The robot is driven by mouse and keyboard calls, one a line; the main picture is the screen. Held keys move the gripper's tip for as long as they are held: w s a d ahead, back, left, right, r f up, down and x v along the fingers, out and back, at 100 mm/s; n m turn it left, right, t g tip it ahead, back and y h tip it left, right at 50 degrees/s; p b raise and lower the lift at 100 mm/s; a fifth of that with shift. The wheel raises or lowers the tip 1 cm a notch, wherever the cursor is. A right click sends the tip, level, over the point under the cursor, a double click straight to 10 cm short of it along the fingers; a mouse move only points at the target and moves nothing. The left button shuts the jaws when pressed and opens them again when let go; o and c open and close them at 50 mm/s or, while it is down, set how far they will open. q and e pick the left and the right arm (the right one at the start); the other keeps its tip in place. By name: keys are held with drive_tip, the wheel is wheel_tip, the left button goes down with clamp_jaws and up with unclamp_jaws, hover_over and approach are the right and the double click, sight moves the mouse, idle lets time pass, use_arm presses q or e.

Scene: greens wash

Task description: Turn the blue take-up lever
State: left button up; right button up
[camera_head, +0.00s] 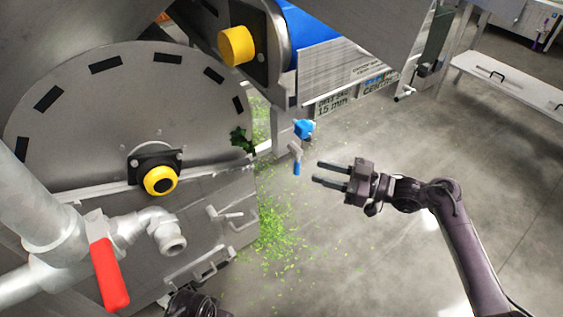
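The blue take-up lever (297,167) hangs below the corner of the conveyor frame, a short grey arm with a blue grip pointing down. A blue block (304,129) sits just above it. My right gripper (317,172) comes in from the right with its two fingers apart and pointing left at the lever. The fingertips appear just right of the blue grip, with a small gap in the picture; the depth between them is hard to judge. Nothing is between the fingers. A dark part of my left arm shows at the bottom edge; its fingers are not visible.
A large steel drum housing (70,90) with yellow knobs fills the left. A pipe with a red valve handle (110,275) stands in front. Green scraps (275,235) litter the floor below the lever. A white bench (510,85) stands at the back right; the floor between is clear.

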sight(297, 163)
drive_tip(key=x, duration=0.7)
drive_tip(key=shift+a, duration=0.2)
clamp_jaws()
